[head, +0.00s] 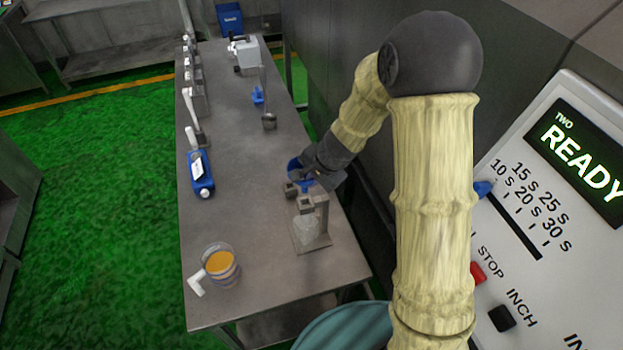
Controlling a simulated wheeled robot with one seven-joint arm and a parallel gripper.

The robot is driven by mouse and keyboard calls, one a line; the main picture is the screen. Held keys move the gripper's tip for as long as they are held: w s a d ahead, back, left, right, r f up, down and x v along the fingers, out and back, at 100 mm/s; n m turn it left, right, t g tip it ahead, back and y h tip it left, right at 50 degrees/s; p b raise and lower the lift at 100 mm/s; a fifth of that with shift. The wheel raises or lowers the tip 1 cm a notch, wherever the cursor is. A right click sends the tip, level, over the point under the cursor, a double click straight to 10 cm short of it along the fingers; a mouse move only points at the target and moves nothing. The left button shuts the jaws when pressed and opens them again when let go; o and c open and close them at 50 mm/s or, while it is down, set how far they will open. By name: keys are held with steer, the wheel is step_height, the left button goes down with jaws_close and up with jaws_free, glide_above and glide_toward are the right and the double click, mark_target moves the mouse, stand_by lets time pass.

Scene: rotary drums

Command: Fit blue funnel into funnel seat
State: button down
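The blue funnel (294,170) is at my gripper, just behind the stand near the right edge of the metal table. My gripper (308,184) is at the funnel, and blue shows between its dark parts. The view is too small to tell whether its fingers are closed on the funnel. A grey stand (322,214) with a square block on top, which looks like the funnel seat, stands just in front of my gripper. A clear vessel (304,231) sits under that block. The funnel appears behind the block and not in it; its lower end is hidden.
The metal table (232,140) holds a jug of orange contents (222,265) at front left, a blue bottle (201,178) at the left edge, and a scoop-like tool (268,122) farther back. A control panel (560,190) reading READY stands at right. The table's middle is clear.

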steer(key=shift+f+b, duration=1.65)
steer(key=shift+f, duration=0.3)
steer(key=shift+f+b, duration=2.35)
steer(key=shift+b, duration=0.25)
stand_by(0.5)
steer(key=c, duration=1.6)
jaws_free()
steer(key=shift+o, duration=0.2)
steer(key=p+v, duration=0.1)
steer(key=v, duration=1.6)
steer(key=shift+r, duration=0.2)
